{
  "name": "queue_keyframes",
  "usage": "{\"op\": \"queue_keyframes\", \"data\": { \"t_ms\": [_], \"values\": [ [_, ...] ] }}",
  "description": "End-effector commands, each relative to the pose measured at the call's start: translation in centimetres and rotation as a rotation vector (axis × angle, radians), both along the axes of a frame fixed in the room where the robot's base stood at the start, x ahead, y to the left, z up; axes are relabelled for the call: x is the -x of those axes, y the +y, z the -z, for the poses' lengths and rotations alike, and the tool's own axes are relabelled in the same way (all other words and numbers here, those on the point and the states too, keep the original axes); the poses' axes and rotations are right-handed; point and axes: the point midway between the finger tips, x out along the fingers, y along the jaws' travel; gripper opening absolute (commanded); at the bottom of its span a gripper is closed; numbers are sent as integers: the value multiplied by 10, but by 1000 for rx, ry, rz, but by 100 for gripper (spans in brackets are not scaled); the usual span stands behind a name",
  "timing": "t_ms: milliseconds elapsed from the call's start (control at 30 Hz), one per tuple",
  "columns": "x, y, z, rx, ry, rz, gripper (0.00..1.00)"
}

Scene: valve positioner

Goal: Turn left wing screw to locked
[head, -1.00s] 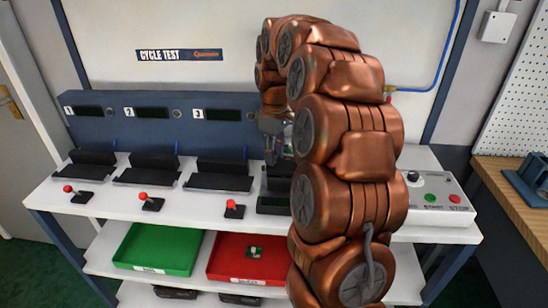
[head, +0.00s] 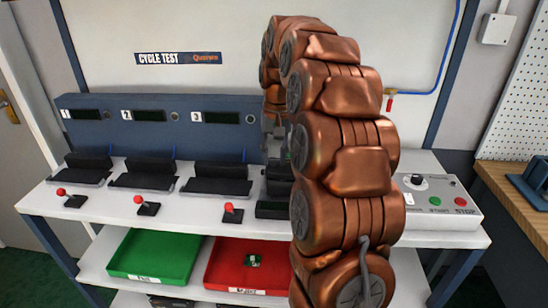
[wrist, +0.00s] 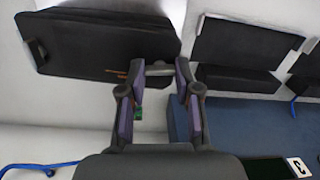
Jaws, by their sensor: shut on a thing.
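The dark valve positioner (wrist: 85,45), with orange lettering, shows at the upper left of the wrist view. My gripper (wrist: 159,72) is at its lower right corner there. The fingers are shut on a small light grey piece (wrist: 157,70), which appears to be the left wing screw. The fingertips cover most of it, so its turn angle cannot be read. In the head view my gripper (head: 276,140) is at the bench's fourth station, largely hidden behind my copper-coloured arm.
Black cradles (head: 217,180) and red-knobbed levers (head: 229,211) stand along the white bench left of my arm. A green tray (head: 152,254) and a red tray (head: 222,282) lie on the shelf below. A control box (head: 440,205) with buttons stands at the right.

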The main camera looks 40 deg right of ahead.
Motion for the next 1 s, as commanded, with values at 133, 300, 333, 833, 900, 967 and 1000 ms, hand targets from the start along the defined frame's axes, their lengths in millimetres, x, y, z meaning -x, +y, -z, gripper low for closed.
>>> {"op": "queue_keyframes", "data": {
  "t_ms": [133,300,333,833,900,967,1000],
  "values": [
    [0,0,1,-3,5,83,0],
    [1,-1,1,-6,9,147,0],
    [1,-1,1,-6,9,156,0],
    [1,0,0,-8,10,190,0],
    [1,0,0,-8,10,189,0],
    [1,0,0,-8,10,189,36],
    [1,0,0,-8,10,189,40]
  ]
}}
